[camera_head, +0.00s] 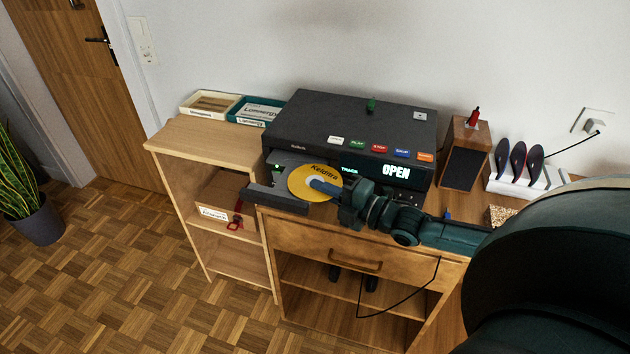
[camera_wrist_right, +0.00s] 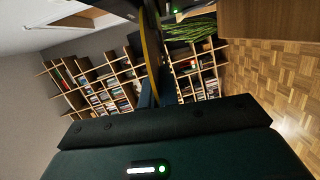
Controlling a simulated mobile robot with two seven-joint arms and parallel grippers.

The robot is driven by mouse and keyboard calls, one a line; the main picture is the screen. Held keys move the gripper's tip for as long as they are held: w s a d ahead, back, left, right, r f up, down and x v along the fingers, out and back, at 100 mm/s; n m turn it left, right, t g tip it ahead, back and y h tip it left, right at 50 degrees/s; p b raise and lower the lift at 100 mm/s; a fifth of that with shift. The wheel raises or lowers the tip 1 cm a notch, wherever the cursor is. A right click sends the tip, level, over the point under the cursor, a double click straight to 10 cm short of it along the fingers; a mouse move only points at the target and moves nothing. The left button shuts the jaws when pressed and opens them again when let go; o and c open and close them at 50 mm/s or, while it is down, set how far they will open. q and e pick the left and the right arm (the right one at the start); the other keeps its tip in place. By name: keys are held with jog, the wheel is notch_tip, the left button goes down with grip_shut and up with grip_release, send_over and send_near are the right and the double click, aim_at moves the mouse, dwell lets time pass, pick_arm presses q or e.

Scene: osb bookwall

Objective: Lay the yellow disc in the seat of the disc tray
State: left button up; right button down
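The yellow disc (camera_head: 300,180), with dark lettering, is over the disc tray (camera_head: 271,199), which sticks out of the front of a black player (camera_head: 340,125). The disc covers most of the tray, so its seat is largely hidden. I cannot tell how much gap is between disc and tray. My right gripper (camera_head: 325,187) reaches in from the right, with its blue fingers at the disc's right part, shut on it. In the right wrist view the disc (camera_wrist_right: 152,55) shows edge-on, as a thin yellow strip at the fingers. My left gripper is not in view.
Two small trays (camera_head: 210,103) lie on the shelf top at left. A wooden box (camera_head: 465,153) and a white rack (camera_head: 525,180) with dark oval items stand at right. The shelf top left of the player is mostly clear.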

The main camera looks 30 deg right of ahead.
notch_tip(320, 180, up, 10)
jog(key=shift+f+p, duration=0.1)
jog(key=shift+p, duration=0.25)
jog(key=s+a+f+m+t+h, duration=0.1)
jog(key=s+a+f+m+h, duration=0.2)
jog(key=s+a+m+h, duration=0.2)
jog(key=shift+s+a+t+h, duration=0.4)
jog(key=shift+s+a+h, duration=1)
jog(key=shift+s+a, duration=1.3)
jog(key=shift+w+a+f, duration=0.1)
jog(key=shift+w+a, duration=0.35)
